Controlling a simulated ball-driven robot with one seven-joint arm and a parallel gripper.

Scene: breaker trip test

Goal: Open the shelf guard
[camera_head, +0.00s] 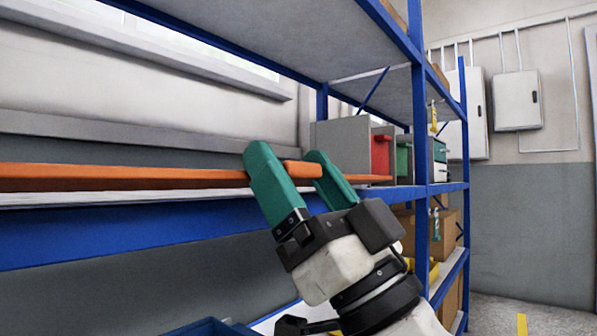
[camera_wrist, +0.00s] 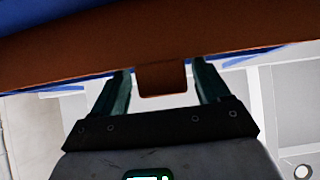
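The shelf guard (camera_head: 120,177) is a long orange bar across the front of the blue shelf, level with the shelf board. A short orange handle (camera_head: 302,169) sticks out from it, and the handle also shows in the wrist view (camera_wrist: 162,80). My gripper (camera_head: 291,160) has green fingers and is at the guard, with one finger on each side of the handle. It is open; the wrist view shows narrow gaps between handle and fingers. The guard (camera_wrist: 80,62) spans the wrist view above the fingers. My gripper hides part of the bar in the head view.
A blue shelf post (camera_head: 420,150) stands to the right of my gripper. Grey, red and green bins (camera_head: 345,146) sit on the shelf behind. Cardboard boxes (camera_head: 447,228) are lower right. Grey cabinets (camera_head: 517,100) hang on the far wall; floor at right is clear.

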